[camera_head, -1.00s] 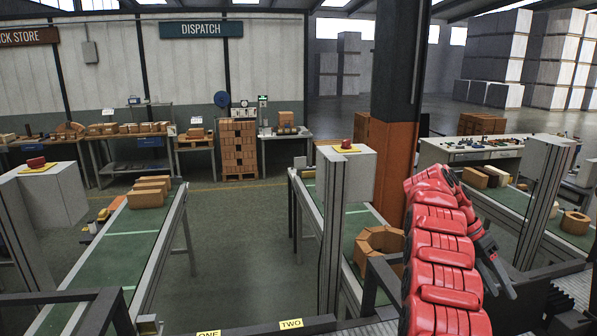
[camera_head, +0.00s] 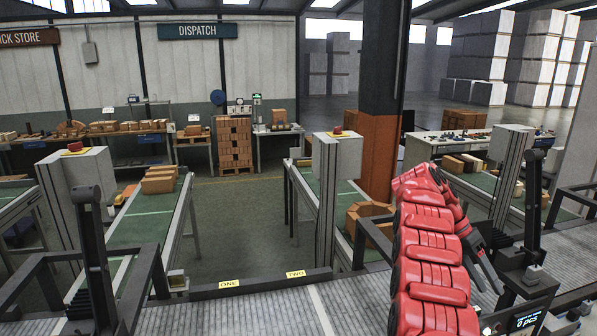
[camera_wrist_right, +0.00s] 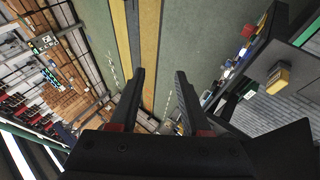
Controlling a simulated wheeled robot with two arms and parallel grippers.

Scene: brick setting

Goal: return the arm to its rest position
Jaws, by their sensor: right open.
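My right arm (camera_head: 428,250) is red and rises from the bottom of the head view, then folds over and down to the right. My right gripper (camera_head: 490,272) is at the end of that fold, small and partly hidden. In the right wrist view its two dark fingers (camera_wrist_right: 160,76) stand apart with nothing between them. It touches nothing that I can see. My left arm and left gripper are not in view.
A grey roller conveyor (camera_head: 255,312) crosses the front, with dark posts (camera_head: 92,255) and (camera_head: 533,215) and a small counter display (camera_head: 526,320). Green belts with bricks (camera_head: 160,180) run away from it. An orange-based column (camera_head: 380,150) stands behind my arm.

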